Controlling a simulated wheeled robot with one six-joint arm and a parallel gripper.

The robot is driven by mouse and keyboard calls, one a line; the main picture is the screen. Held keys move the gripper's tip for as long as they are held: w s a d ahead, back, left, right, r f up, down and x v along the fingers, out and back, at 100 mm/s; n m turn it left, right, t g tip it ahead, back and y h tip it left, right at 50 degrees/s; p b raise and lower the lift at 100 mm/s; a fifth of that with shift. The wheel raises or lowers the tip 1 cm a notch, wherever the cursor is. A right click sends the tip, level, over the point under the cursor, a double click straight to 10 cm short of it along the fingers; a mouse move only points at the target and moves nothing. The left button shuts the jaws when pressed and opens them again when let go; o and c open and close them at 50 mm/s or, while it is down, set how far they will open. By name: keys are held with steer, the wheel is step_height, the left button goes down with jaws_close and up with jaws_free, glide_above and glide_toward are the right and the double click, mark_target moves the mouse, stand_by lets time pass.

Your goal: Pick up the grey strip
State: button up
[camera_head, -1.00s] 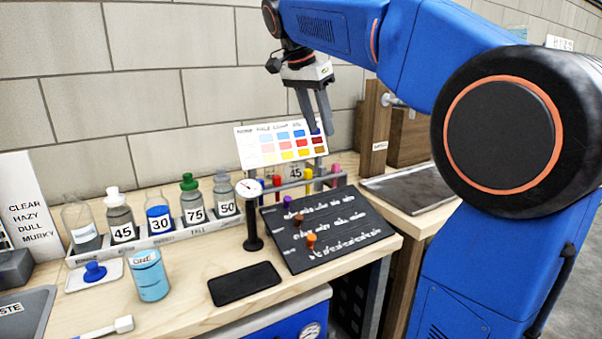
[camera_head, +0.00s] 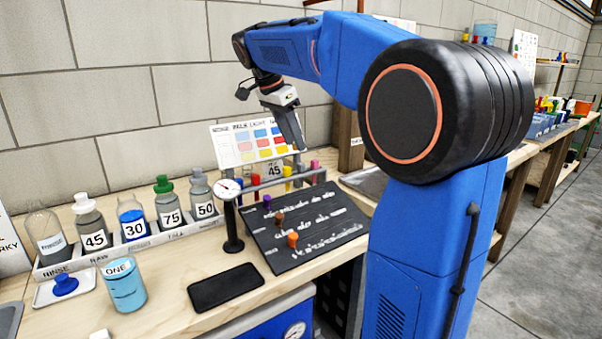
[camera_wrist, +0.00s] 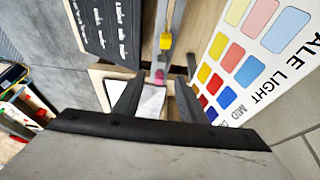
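My gripper (camera_head: 298,146) hangs fingers down in front of the colour chart (camera_head: 230,152), above the small rack (camera_head: 270,186) of colour-topped pieces. In the wrist view my gripper (camera_wrist: 158,95) has its two dark fingers apart. A pale grey-white patch (camera_wrist: 150,101) shows between the fingers, below a pink piece (camera_wrist: 159,76) and a yellow piece (camera_wrist: 166,42). I cannot tell whether this patch is the grey strip, or whether anything touches the fingers. No grey strip stands out clearly in the head view.
A dark board (camera_head: 326,240) with coloured pegs lies before the rack. A gauge on a black stand (camera_head: 233,230) is at its left. Labelled bottles (camera_head: 167,205) stand in a tray further left. A black pad (camera_head: 226,288) and a blue cup (camera_head: 124,288) are in front.

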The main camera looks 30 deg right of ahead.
glide_above(301, 181)
steer(key=shift+f, duration=3.45)
steer(key=shift+w+a, duration=0.1)
steer(key=shift+a, duration=0.35)
steer(key=shift+c, duration=0.4)
jaws_close()
